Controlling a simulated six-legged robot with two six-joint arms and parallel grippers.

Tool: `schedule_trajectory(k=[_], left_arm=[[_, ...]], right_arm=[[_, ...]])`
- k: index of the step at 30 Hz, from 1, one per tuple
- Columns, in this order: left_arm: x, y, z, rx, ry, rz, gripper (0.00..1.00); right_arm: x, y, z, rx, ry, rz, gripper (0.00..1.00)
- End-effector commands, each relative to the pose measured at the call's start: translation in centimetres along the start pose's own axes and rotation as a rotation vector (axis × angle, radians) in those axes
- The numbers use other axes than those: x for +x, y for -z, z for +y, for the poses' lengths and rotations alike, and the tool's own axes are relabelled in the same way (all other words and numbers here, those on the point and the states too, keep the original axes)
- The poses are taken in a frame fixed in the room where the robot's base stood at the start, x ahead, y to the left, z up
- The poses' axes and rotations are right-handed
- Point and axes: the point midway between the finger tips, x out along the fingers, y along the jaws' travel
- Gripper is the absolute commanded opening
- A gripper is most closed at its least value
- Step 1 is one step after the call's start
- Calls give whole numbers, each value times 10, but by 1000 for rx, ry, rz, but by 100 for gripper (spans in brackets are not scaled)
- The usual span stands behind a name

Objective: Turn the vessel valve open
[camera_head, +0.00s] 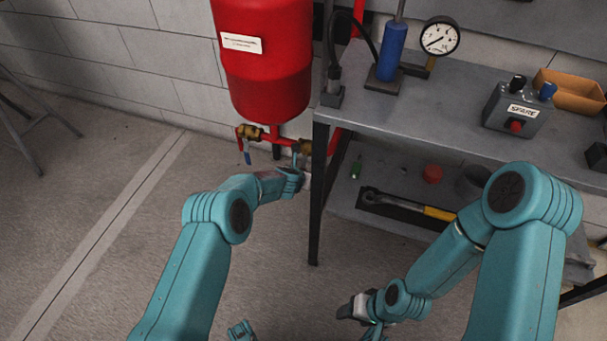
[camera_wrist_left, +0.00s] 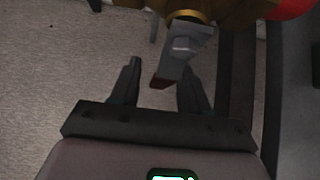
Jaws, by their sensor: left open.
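A red vessel (camera_head: 265,60) hangs at the wall, with red pipework and brass fittings under it. One brass valve (camera_head: 250,132) with a red and blue handle sits at the left. Another brass fitting (camera_head: 304,147) sits at the right, by the bench leg. My left gripper (camera_head: 297,170) is just below that right fitting. In the left wrist view, a grey lever (camera_wrist_left: 184,48) with a dark red tip hangs from a brass body (camera_wrist_left: 215,12). Its tip reaches between the open fingers of my left gripper (camera_wrist_left: 158,72), apparently nearer the right finger; contact is unclear. My right gripper (camera_head: 357,308) is low at bottom centre, its fingers indistinct.
A grey workbench (camera_head: 440,110) stands at the right, its black front leg (camera_head: 317,200) close beside my left gripper. It carries a gauge (camera_head: 440,37), a blue cylinder (camera_head: 392,50) and a switch box (camera_head: 518,108). Tools lie on the lower shelf.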

Motion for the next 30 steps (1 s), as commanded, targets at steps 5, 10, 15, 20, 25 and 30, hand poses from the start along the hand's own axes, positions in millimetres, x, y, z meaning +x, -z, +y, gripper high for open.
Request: schedule_trajectory(k=[5, 10, 15, 20, 25, 30], left_arm=[[0, 0, 0, 0, 0, 0, 20], [0, 0, 0, 1, 0, 0, 0], [1, 0, 6, 69, -66, -2, 0], [1, 0, 19, 202, -198, -2, 0], [-3, -4, 27, 265, -263, -2, 0], [-4, -5, 27, 266, -265, -2, 0]], right_arm=[[0, 0, 0, 0, 0, 0, 60], [0, 0, 0, 0, 0, 0, 60], [4, 0, 1, 1, 0, 1, 60], [16, 3, 8, 8, -1, 7, 60], [18, 5, 9, 12, -1, 11, 60], [16, 5, 9, 12, -1, 12, 60]])
